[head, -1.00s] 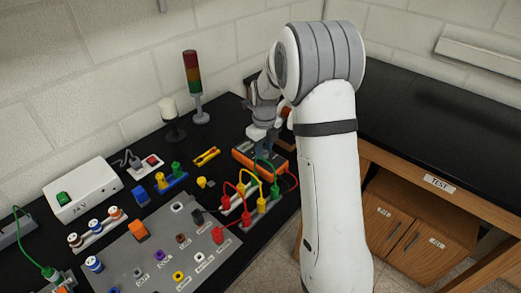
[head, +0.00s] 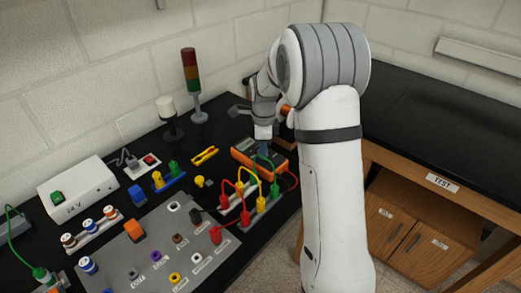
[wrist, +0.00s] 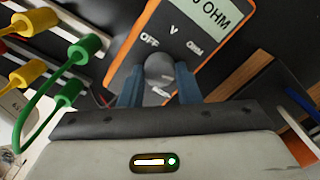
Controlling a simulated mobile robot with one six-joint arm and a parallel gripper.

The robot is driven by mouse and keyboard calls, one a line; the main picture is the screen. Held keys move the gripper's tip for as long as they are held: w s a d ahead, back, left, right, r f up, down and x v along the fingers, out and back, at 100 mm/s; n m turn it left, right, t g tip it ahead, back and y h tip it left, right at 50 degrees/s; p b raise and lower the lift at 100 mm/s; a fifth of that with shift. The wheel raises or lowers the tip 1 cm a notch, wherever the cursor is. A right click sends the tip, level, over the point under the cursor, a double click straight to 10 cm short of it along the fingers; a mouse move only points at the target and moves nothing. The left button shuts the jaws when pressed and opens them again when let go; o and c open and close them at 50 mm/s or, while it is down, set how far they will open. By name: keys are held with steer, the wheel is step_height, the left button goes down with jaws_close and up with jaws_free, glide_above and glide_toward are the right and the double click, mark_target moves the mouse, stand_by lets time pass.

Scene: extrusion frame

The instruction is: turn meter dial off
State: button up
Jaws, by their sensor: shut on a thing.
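The orange-edged meter (head: 243,148) lies on the black bench, partly hidden by my arm in the head view. In the wrist view the meter (wrist: 186,22) shows a display ending in "OHM" and the labels OFF, V and OHM around its dial. The grey round dial (wrist: 159,66) sits between the two blue fingers of my gripper (wrist: 159,82), which is shut on it. I cannot make out which label the dial points to. In the head view my gripper (head: 265,148) reaches down onto the meter; its fingertips are hard to see.
Red, yellow and green leads arch between plugs (head: 248,205) just in front of the meter. A grey socket panel (head: 185,245) lies at front left. A stack light (head: 192,85) and a white-topped lamp (head: 168,112) stand behind. The right bench top (head: 440,125) is clear.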

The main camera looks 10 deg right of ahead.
steer(key=n+b, duration=0.1)
steer(key=n, duration=0.6)
steer(key=n+b, duration=0.1)
steer(key=n, duration=0.5)
steer(key=shift+n, duration=0.4)
steer(key=n, duration=0.6)
steer(key=n+b, duration=0.1)
steer(key=n, duration=0.5)
steer(key=shift+n, duration=0.4)
steer(key=o, duration=1)
steer(key=shift+r, duration=3.95)
